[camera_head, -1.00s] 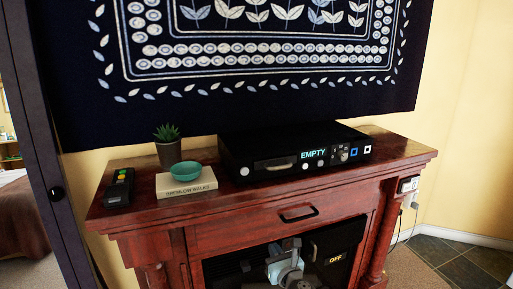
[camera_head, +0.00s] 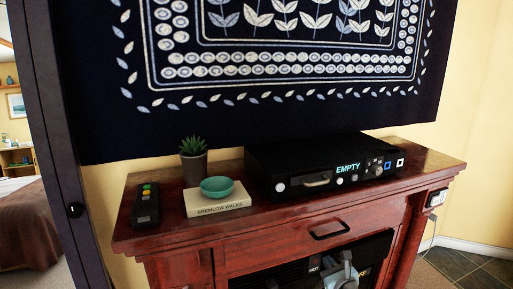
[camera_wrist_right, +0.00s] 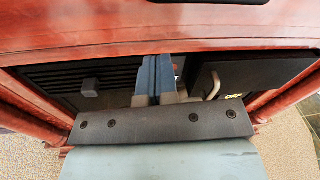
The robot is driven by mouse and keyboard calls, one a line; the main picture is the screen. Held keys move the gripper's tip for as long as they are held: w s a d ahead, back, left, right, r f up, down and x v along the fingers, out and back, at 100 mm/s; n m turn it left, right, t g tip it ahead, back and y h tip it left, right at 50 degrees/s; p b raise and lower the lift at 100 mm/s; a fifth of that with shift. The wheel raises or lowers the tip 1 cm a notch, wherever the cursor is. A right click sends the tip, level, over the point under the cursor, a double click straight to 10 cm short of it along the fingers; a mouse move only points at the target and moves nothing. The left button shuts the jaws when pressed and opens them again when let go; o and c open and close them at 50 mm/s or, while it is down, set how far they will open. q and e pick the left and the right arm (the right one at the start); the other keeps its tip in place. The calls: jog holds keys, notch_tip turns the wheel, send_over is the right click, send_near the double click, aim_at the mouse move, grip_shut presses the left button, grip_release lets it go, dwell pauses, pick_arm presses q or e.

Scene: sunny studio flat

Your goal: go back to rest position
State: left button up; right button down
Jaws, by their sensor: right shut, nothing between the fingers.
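My right gripper (camera_head: 346,272) shows at the bottom of the head view, in front of the dark opening of the red wooden cabinet (camera_head: 265,259). In the right wrist view my right gripper (camera_wrist_right: 154,90) has its two blue-grey fingers together with nothing between them. The fingers point at the cabinet front, below its drawer. The lower part of my right arm is cut off by the frame in the head view. My left gripper is in neither view.
On the cabinet top stand a black player (camera_head: 322,165) reading EMPTY, a book (camera_head: 217,200) with a teal bowl (camera_head: 217,186), a potted plant (camera_head: 194,160) and a remote (camera_head: 146,206). A drawer handle (camera_head: 330,231) sticks out. Dark doorway edge (camera_head: 52,150) stands at left.

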jog(key=d+h, duration=0.1)
jog(key=d, duration=1)
jog(key=s+a+f+m+g, duration=0.2)
jog(key=s+f+m, duration=0.3)
jog(key=s+m, duration=0.4)
jog(key=s+a+f+m+g, duration=0.1)
jog(key=s+f+m, duration=0.4)
jog(key=s+m, duration=0.5)
jog(key=s+a+r+m+g, duration=0.15)
jog(key=s+m+g, duration=0.25)
jog(key=s+m, duration=1.4)
jog(key=s+a+r+m+t+y, duration=0.1)
jog(key=s+a+r+t, duration=0.15)
jog(key=a, duration=0.85)
pick_arm(q)
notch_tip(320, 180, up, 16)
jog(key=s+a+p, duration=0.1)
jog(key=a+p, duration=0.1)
jog(key=p, duration=2.2)
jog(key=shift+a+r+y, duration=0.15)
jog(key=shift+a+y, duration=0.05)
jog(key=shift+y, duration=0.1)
pick_arm(e)
notch_tip(320, 180, up, 16)
jog(key=s+d+g, duration=0.1)
jog(key=shift+s+d+h, duration=0.3)
jog(key=shift+d, duration=0.1)
